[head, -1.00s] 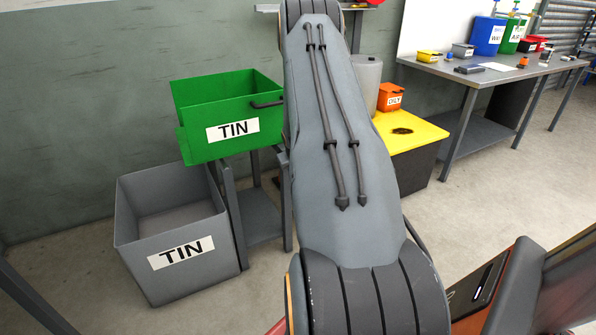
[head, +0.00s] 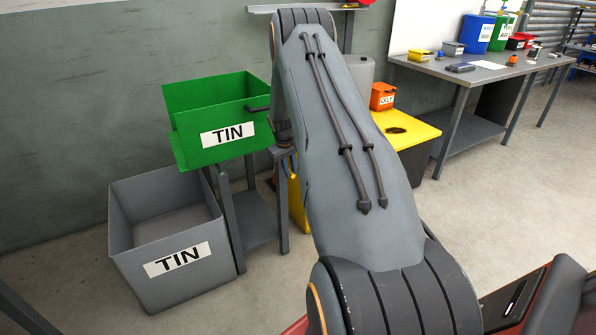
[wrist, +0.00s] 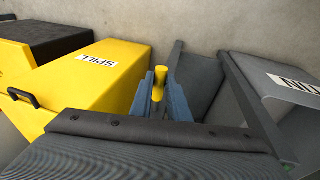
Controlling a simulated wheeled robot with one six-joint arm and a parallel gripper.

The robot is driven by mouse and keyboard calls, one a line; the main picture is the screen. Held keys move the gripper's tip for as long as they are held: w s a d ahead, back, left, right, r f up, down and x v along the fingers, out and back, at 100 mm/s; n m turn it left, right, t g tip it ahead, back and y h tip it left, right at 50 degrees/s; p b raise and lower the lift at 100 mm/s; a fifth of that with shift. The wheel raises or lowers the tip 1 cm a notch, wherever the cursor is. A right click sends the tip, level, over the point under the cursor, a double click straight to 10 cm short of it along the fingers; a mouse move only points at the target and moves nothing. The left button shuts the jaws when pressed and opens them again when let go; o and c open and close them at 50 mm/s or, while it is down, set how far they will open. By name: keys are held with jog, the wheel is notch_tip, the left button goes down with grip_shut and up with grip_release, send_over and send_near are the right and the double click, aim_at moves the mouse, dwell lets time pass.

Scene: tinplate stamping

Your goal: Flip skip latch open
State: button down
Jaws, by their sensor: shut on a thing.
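The green skip (head: 205,100) labelled TIN sits on a dark stand (head: 228,215) in the head view, with a dark bar at its right end. In the wrist view, a yellow round-ended peg, apparently the skip latch's handle (wrist: 158,76), stands between the blue fingers of my gripper (wrist: 160,88). The fingers are closed around it. The latch's base is hidden, and I cannot tell its angle. In the head view my own arm hides the fingers and the latch.
A grey TIN bin (head: 170,245) stands on the floor left of the stand. A yellow SPILL box (wrist: 95,85) is close to my gripper's left in the wrist view. A dark bolted bar (wrist: 150,132) crosses in front. A workbench (head: 465,72) stands at the back right.

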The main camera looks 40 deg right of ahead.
dwell(0.3)
jog(key=c, duration=1.7)
grip_release()
jog(key=shift+r, duration=0.15)
jog(key=v, duration=0.7)
jog(key=shift+a+r, duration=0.15)
jog(key=shift+r, duration=0.1)
